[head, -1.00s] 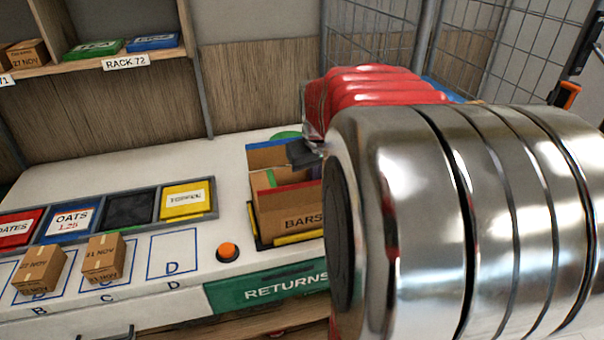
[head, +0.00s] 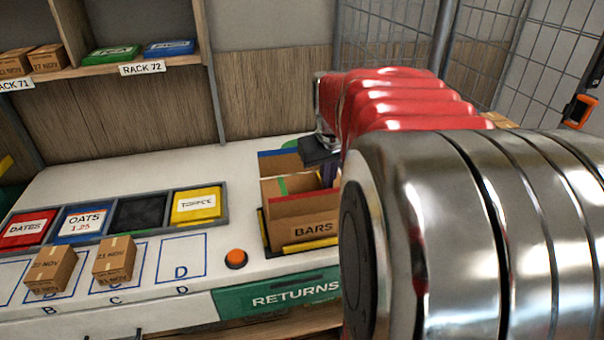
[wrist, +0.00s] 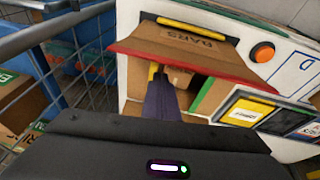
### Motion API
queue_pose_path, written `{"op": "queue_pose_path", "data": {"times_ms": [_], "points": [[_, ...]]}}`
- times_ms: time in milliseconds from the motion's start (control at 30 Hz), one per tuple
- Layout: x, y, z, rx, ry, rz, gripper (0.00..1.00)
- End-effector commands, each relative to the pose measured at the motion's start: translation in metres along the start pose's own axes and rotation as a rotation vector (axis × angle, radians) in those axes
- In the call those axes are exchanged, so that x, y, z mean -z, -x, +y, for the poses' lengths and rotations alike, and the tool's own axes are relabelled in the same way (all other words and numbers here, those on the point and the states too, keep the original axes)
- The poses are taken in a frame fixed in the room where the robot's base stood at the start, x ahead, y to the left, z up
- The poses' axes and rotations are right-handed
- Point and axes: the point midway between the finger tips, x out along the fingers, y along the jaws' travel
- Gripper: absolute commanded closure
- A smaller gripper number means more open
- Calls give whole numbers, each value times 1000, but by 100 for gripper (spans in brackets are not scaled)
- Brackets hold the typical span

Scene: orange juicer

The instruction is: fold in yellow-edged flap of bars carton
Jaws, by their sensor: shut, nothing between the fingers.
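The open bars carton (head: 305,229) stands at the right of the counter. In the head view its blue-edged flap (head: 281,162) is upright at the back and its red-edged flap (head: 306,205) is at the front. The green-edged flap (head: 280,186) is at the left; it also shows in the wrist view (wrist: 206,97). My gripper (wrist: 157,74) is shut and empty, its dark purple fingers pointing down at the carton's right side. A small yellow strip shows at the fingertips, probably the yellow-edged flap's edge. The rest of that flap is hidden by my fingers and arm.
The orange button (head: 236,259) is left of the carton. Bins, including a yellow one (head: 196,205), and two small boxes (head: 114,260) are farther left. A wire cage (head: 391,38) stands behind my arm; in the wrist view its bars (wrist: 50,35) are close on the left.

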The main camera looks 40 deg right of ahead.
Motion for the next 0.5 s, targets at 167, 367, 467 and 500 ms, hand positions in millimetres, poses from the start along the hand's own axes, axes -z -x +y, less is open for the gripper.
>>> {"op": "queue_pose_path", "data": {"times_ms": [167, 367, 467, 500], "points": [[7, 29, 2, -1, 1, 4, 100], [6, 63, -6, -2, 0, 5, 100], [6, 80, -10, -1, 1, 4, 100], [6, 87, -11, -1, 1, 4, 100]]}}
